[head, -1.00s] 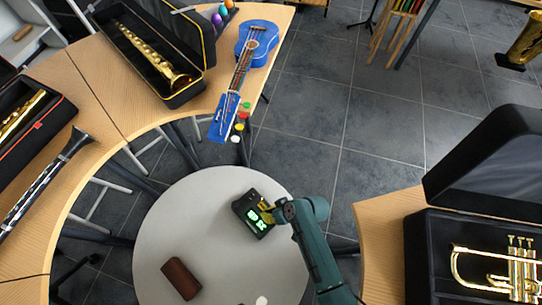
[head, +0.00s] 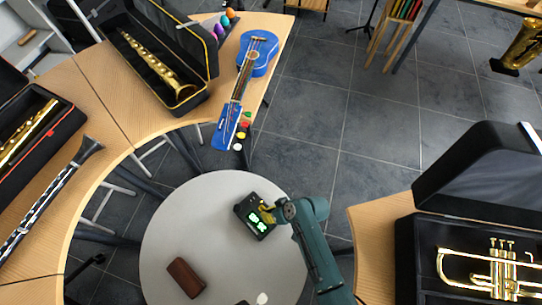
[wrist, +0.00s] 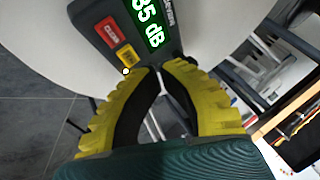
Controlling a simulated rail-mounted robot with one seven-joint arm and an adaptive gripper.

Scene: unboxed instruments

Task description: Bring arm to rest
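My gripper (head: 267,212) is at the right edge of a dark handheld meter (head: 243,207) with a lit green display, on the round grey table. In the wrist view, my gripper's yellow fingers (wrist: 162,70) curve together until their tips almost meet. The tips are at the near end of the meter (wrist: 95,25), which shows "85 dB" and has a red and a yellow button. No object shows between the fingers; whether the tips touch the meter is unclear. My arm (head: 318,255) reaches in from the lower right.
The round table (head: 180,225) also holds a brown case (head: 186,277) and a small white item (head: 262,298). A curved desk (head: 100,100) at left carries instruments and a blue ukulele (head: 258,53). A trumpet case (head: 405,250) is on the right desk. Open floor lies behind.

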